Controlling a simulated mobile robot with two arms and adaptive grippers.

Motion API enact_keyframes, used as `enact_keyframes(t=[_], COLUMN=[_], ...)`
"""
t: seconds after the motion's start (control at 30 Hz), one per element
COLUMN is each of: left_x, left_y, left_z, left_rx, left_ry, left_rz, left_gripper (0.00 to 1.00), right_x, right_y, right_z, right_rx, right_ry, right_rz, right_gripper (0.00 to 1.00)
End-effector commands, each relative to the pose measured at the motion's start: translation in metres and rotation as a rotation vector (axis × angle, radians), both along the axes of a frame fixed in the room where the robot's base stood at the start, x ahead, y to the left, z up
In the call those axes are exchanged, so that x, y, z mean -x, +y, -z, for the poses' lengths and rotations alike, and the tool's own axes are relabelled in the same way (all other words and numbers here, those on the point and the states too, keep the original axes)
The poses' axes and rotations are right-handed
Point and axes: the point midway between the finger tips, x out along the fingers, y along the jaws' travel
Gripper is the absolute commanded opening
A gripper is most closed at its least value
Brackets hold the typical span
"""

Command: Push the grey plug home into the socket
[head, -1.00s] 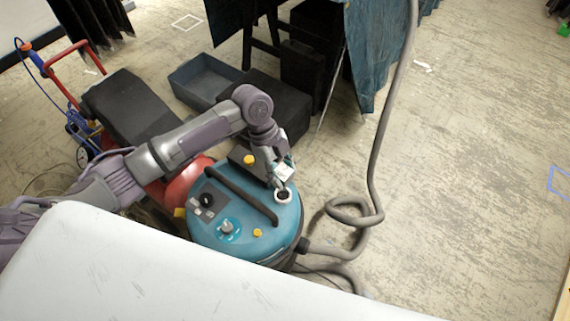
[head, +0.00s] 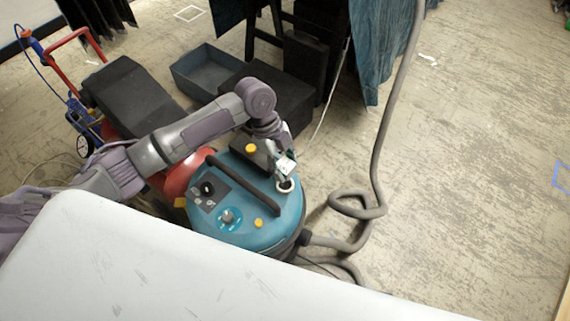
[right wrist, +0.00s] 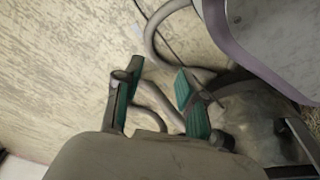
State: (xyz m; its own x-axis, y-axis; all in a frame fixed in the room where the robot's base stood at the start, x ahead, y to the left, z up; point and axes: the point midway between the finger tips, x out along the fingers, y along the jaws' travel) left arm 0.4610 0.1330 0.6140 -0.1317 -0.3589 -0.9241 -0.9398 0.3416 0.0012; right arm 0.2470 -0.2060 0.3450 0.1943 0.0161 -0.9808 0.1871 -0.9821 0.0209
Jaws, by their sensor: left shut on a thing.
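The socket is the pale ring (head: 286,187) on the teal top of a round vacuum-like machine (head: 238,186). My left gripper (head: 284,176) points down at this ring from above and is shut on the grey plug. The plug is small and mostly hidden by the fingers, with its lower end at the ring's mouth. I cannot tell how deep it sits. My right gripper (right wrist: 155,100) shows in the right wrist view, open and with nothing between its teal-padded fingers.
A thick grey hose (head: 375,150) rises from loops on the floor beside the machine. A dark handle (head: 240,184) crosses its top. A red-framed cart (head: 70,65), an open grey bin (head: 205,68) and black boxes stand behind. The floor at right is mostly clear.

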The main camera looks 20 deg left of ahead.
Motion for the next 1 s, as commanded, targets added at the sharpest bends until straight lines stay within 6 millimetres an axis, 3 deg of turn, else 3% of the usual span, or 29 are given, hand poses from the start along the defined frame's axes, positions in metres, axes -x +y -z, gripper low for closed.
enact_keyframes(t=[0.47,1.0], left_x=[0.000,0.000], left_y=[0.000,0.000], left_z=[0.015,0.030], left_rx=[0.000,0.000], left_ry=[0.000,0.000], left_rz=[0.000,0.000], left_gripper=[0.12,0.12], right_x=[-0.022,-0.034], right_y=[0.003,0.004], right_z=[-0.042,-0.094], right_rx=[-0.004,-0.005], right_ry=[-0.029,-0.056], right_rz=[0.005,0.010], right_gripper=[0.40,0.40])
